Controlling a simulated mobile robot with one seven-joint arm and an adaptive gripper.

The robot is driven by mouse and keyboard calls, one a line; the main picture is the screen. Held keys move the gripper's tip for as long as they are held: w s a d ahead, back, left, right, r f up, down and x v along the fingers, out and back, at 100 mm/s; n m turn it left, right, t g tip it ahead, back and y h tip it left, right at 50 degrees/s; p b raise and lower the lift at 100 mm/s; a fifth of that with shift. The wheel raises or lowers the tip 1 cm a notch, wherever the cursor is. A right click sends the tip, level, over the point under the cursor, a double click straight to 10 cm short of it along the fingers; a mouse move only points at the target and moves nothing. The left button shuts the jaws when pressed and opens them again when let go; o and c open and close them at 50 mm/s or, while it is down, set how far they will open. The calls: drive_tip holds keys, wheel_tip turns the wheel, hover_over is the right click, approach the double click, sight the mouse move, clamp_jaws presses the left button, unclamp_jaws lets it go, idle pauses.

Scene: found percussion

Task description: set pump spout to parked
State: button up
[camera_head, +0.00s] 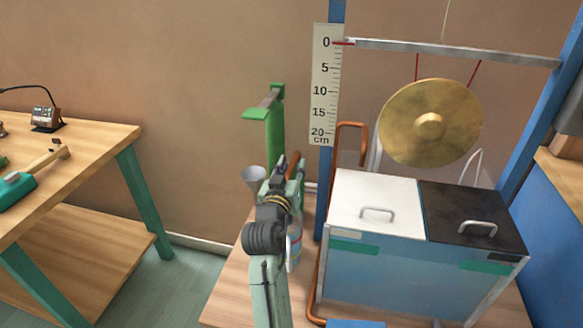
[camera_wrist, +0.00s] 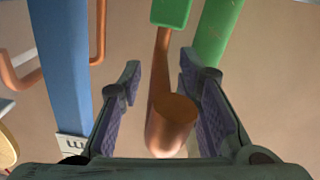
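The green pump (camera_head: 275,125) stands against the wall, with a green lever at its top. Its copper spout (camera_wrist: 172,125) shows in the wrist view, reaching from the green pump body (camera_wrist: 215,35) toward the camera, its round end nearest. A short copper piece of it (camera_head: 293,163) shows in the head view beside my gripper (camera_head: 290,180). My gripper (camera_wrist: 160,62) is open, with one finger on each side of the spout and visible gaps between. My arm hides the pump's lower part in the head view.
A blue frame (camera_head: 328,180) with a cm scale (camera_head: 325,85) and brass gong (camera_head: 430,122) stands right of the pump. A blue tank (camera_head: 395,280) with white and black lids is below. A grey funnel (camera_head: 253,176) is left of my gripper. A workbench (camera_head: 85,165) stands at left.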

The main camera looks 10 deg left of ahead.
clamp_jaws()
idle(0.6)
